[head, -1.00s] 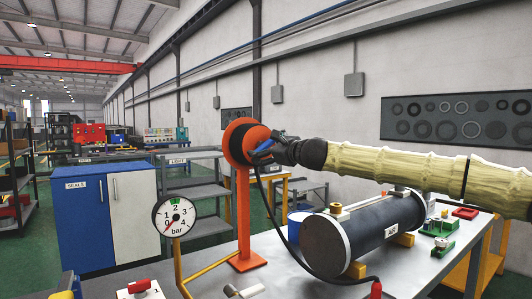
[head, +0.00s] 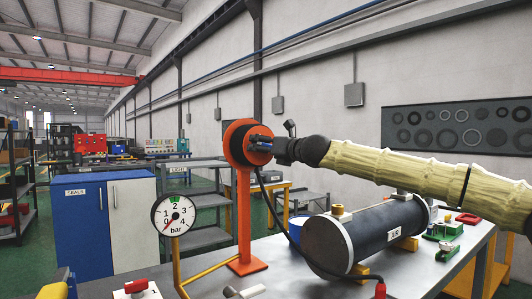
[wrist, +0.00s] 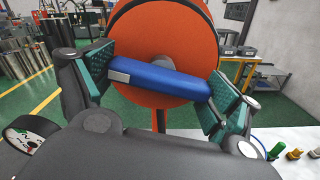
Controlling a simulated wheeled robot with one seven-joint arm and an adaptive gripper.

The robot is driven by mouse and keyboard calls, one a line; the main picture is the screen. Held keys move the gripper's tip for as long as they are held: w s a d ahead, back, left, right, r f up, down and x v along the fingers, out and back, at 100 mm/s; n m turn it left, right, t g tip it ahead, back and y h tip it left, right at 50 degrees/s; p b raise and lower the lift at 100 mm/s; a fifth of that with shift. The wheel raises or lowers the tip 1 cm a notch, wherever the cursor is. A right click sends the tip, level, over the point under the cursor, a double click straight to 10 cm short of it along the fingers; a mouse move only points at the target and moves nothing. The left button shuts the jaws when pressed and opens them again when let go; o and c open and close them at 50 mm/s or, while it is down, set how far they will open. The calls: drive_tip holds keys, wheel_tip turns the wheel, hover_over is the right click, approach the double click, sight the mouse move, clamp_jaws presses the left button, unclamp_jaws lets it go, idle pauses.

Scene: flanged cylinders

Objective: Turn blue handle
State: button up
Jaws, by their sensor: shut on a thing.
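The blue handle (wrist: 160,77) is a bar across the front of an orange round disc (wrist: 165,30). In the wrist view it slopes down slightly to the right and has a grey patch near its left end. My gripper (wrist: 161,86) is shut on the blue handle, with one green pad at each end. In the head view the orange disc (head: 236,130) stands on an orange post (head: 244,215). My gripper (head: 277,148) reaches it from the right and hides most of the handle.
A dark AIR cylinder (head: 365,235) lies on the table below my arm, with a black hose (head: 268,215) beside the post. A pressure gauge (head: 174,214) stands left of the post.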

drive_tip(key=shift+m, duration=0.5)
drive_tip(key=o, duration=0.8)
drive_tip(key=v, duration=1.2)
